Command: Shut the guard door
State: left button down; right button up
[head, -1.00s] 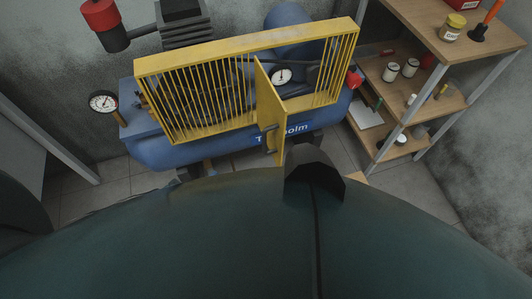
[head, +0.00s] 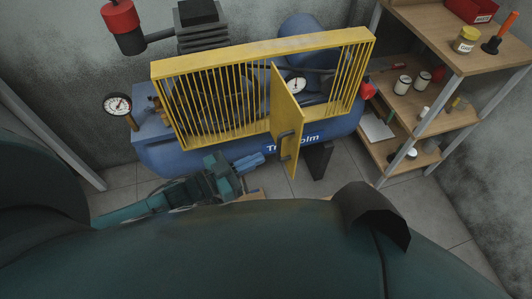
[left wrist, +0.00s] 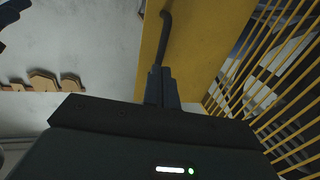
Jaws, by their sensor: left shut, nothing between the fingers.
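The guard door (head: 287,115) is a yellow panel on the yellow barred guard (head: 210,98) of a blue compressor. It stands open, swung out towards me, leaving the opening beside the bars uncovered. A dark bar handle (head: 286,146) is on its face. My left gripper (head: 258,160) is shut and empty, just left of the door's lower part. In the left wrist view its fingertips (left wrist: 161,72) point at the yellow door panel (left wrist: 205,40), close to the lower end of the handle (left wrist: 158,40). I cannot tell whether they touch. My right gripper is not in view.
The blue compressor tank (head: 180,158) lies behind and below the guard. A gauge (head: 117,105) sticks out at its left end. A wooden shelf unit (head: 425,100) with jars stands at the right. Bare floor (head: 345,165) shows between the tank and shelf.

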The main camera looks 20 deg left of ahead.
pick_arm(q)
jog(key=shift+x, duration=1.85)
jog(key=shift+d, duration=0.1)
